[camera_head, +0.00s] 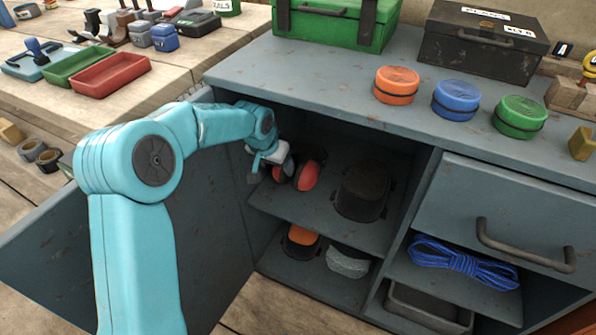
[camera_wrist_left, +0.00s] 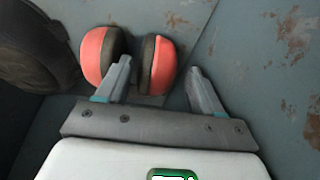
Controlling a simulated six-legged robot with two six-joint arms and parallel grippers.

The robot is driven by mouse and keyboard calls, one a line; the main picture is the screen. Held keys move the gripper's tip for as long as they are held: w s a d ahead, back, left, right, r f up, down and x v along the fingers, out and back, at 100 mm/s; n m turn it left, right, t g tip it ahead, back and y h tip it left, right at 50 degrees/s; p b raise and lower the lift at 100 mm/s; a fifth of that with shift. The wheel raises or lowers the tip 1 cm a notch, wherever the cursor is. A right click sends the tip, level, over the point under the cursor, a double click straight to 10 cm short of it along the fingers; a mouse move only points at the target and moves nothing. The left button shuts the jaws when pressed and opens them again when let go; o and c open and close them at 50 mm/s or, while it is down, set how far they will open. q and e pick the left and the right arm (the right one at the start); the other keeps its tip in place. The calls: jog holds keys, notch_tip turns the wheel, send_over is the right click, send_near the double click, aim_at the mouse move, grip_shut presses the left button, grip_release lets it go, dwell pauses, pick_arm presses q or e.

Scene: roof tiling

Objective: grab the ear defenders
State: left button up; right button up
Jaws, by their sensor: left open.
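The ear defenders (camera_head: 308,176), with red-orange cups and dark cushions, stand on the upper shelf inside the open grey cabinet. In the left wrist view the two cups (camera_wrist_left: 98,55) show side by side. My left gripper (camera_head: 268,172) reaches into the cabinet at the left end of that shelf, close to the ear defenders. In the left wrist view its fingers (camera_wrist_left: 160,84) are apart. One finger overlaps the gap between the cups and the other is over bare surface to the right of them. The headband is not clearly visible. My right gripper is not in view.
A dark round pot (camera_head: 362,190) stands right of the ear defenders. The cabinet door (camera_head: 150,250) hangs open at left. An orange-and-black item (camera_head: 300,241) and a grey mesh item (camera_head: 348,262) lie on the shelf below. Blue rope (camera_head: 463,262) lies right.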

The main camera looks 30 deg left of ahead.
pick_arm(q)
jog(key=w, duration=0.3)
jog(key=shift+w+a+f, duration=0.1)
jog(key=shift+w, duration=0.25)
jog(key=b+x, duration=0.2)
jog(key=x, duration=0.2)
jog(key=shift+f, duration=0.2)
jog(key=shift+w+f+b, duration=0.25)
jog(key=shift+f+b, duration=0.05)
jog(key=shift+r, duration=0.1)
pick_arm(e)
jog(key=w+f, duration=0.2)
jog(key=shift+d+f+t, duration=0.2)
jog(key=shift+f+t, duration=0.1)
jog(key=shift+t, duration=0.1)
pick_arm(q)
jog(key=c, duration=0.9)
